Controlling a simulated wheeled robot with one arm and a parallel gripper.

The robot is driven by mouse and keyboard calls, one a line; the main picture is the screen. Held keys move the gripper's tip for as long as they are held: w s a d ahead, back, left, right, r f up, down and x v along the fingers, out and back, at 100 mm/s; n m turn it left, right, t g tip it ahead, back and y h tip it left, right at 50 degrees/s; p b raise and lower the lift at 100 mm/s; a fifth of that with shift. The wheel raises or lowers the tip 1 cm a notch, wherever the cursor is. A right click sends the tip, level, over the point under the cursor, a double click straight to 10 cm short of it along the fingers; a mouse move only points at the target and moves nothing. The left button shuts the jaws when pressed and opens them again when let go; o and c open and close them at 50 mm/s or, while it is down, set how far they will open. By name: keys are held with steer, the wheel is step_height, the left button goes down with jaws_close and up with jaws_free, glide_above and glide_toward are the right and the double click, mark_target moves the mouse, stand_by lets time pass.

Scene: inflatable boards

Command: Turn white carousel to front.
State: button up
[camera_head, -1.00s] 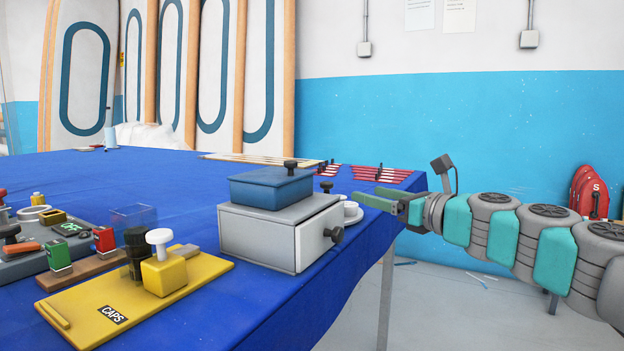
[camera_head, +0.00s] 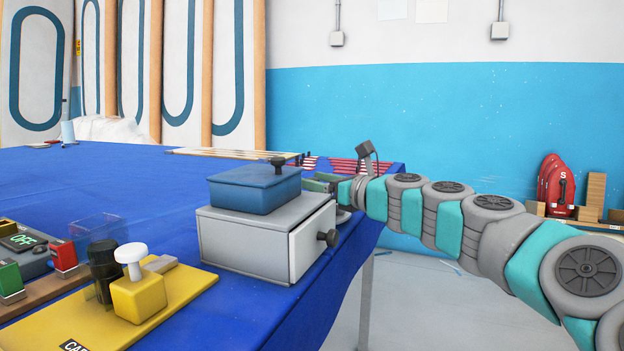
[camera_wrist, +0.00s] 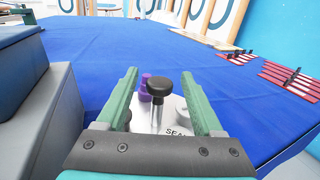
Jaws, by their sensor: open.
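The white carousel (camera_wrist: 177,121) is a white plate with black lettering, partly cut off, between my fingers in the wrist view. A black knob (camera_wrist: 159,85) on a metal post stands upright on it, with purple pieces (camera_wrist: 145,92) just behind. In the head view only a pale edge of the carousel (camera_head: 343,215) shows behind the grey drawer box. My gripper (camera_wrist: 167,78) is open, its green fingers on either side of the knob without visible contact. In the head view my gripper (camera_head: 316,183) is partly hidden behind the blue-topped box.
A grey drawer box (camera_head: 258,246) with a blue lidded box (camera_head: 255,189) on top stands close to my gripper's left in the wrist view. Red racks (camera_wrist: 290,77) lie at the right table edge. The blue cloth (camera_wrist: 110,45) beyond the carousel is mostly clear.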

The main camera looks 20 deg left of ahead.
steer(key=shift+w+a, duration=0.1)
steer(key=shift+a, duration=0.2)
steer(key=shift+c, duration=0.3)
jaws_close()
stand_by(1.0)
